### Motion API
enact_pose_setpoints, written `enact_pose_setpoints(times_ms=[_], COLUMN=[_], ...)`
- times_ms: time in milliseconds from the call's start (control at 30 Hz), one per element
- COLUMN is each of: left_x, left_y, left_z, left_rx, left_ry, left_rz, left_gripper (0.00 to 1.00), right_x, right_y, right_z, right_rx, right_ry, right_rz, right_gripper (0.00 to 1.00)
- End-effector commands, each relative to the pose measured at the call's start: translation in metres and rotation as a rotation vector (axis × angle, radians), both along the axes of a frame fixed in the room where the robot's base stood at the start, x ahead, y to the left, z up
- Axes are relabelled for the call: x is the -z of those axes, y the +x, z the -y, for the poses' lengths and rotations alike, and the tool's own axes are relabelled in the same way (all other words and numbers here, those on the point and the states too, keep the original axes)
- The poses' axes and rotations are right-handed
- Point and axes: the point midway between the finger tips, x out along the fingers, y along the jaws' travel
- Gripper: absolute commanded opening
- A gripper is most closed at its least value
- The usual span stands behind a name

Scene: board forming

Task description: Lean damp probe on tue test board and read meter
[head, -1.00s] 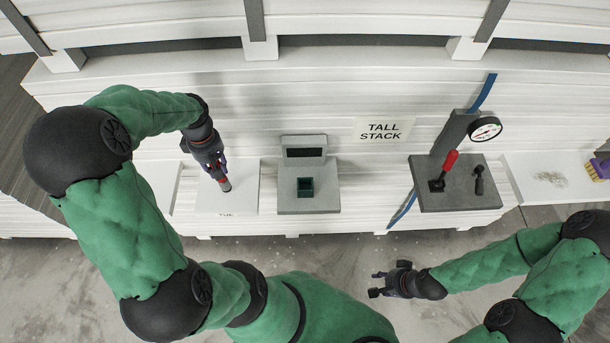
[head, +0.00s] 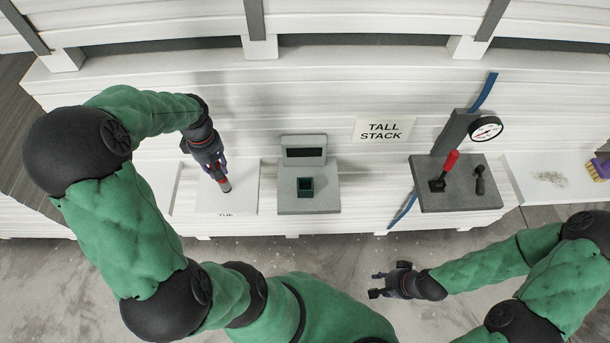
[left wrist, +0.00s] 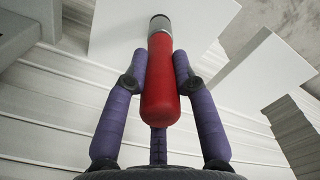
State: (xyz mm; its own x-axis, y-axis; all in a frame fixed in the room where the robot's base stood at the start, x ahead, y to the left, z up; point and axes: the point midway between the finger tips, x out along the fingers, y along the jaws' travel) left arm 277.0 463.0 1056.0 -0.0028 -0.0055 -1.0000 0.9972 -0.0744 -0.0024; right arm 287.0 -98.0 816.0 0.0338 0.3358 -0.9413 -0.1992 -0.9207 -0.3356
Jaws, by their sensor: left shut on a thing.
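My left gripper (head: 218,169) points down over the white test board (head: 240,196) marked TUE and is shut on the red damp probe (head: 224,183). In the left wrist view the probe (left wrist: 160,90) has a red body and a grey tip end, held between two purple fingers. The tip end is at or close to the board (left wrist: 110,30); I cannot tell whether it touches. My right gripper (head: 385,284) is open and empty, low over the floor, away from the boards.
Further right is a dark press block (head: 458,200) with a red lever (head: 450,160) and a round gauge (head: 486,129). A TALL STACK sign (head: 384,130) hangs on the stack.

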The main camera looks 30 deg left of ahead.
Motion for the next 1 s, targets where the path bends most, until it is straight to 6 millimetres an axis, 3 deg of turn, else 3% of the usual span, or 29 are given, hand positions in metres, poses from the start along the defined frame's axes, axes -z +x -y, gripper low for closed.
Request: enact_pose_setpoints(times_ms=[1000], left_x=[0.0047], left_y=[0.0001], left_z=[-0.0001], left_rx=[0.000], left_ry=[0.000], left_rz=[0.000], left_gripper=[0.00], right_x=[0.0047], right_y=[0.0000], right_z=[0.0000], right_rx=[0.000], right_ry=[0.000], right_rz=[0.000], right_gripper=[0.40])
